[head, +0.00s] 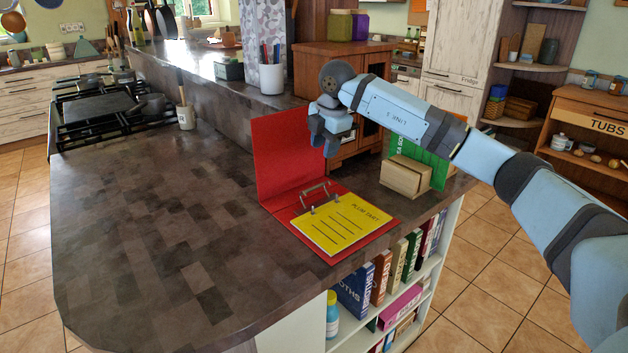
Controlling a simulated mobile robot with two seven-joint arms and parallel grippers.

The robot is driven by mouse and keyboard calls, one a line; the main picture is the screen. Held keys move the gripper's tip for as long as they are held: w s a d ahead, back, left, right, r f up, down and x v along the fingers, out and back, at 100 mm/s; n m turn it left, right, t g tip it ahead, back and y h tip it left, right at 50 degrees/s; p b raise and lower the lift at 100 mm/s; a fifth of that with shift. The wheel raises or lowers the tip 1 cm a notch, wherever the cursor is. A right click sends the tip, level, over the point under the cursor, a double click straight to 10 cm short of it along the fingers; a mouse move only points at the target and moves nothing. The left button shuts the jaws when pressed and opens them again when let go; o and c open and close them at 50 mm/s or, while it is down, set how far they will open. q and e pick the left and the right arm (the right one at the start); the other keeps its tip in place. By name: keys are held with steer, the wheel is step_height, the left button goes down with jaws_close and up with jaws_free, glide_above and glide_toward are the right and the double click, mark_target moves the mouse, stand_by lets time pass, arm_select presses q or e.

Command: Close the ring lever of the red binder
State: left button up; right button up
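The red binder (277,160) lies open on the dark countertop, its cover standing upright and its other half flat. A yellow sheet (345,222) with black writing lies on the flat half. The grey metal ring lever (314,189) stands up at the sheet's far left edge, near the spine. My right gripper (325,148) hangs pointing down above and behind the rings, apart from the binder. Its fingers are small and dark in the picture, so I cannot tell if they are open. My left gripper is not in view.
A cardboard box (405,176) and a green upright item (434,165) stand right of the binder. A wooden cabinet (312,75) stands behind. Books (354,290) fill the shelf below the counter edge. The counter (150,230) left of the binder is clear.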

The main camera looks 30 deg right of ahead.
mark_target(317, 187)
steer(key=x, duration=1.1)
steer(key=shift+f+b, duration=0.35)
steer(key=shift+c, duration=0.5)
jaws_close()
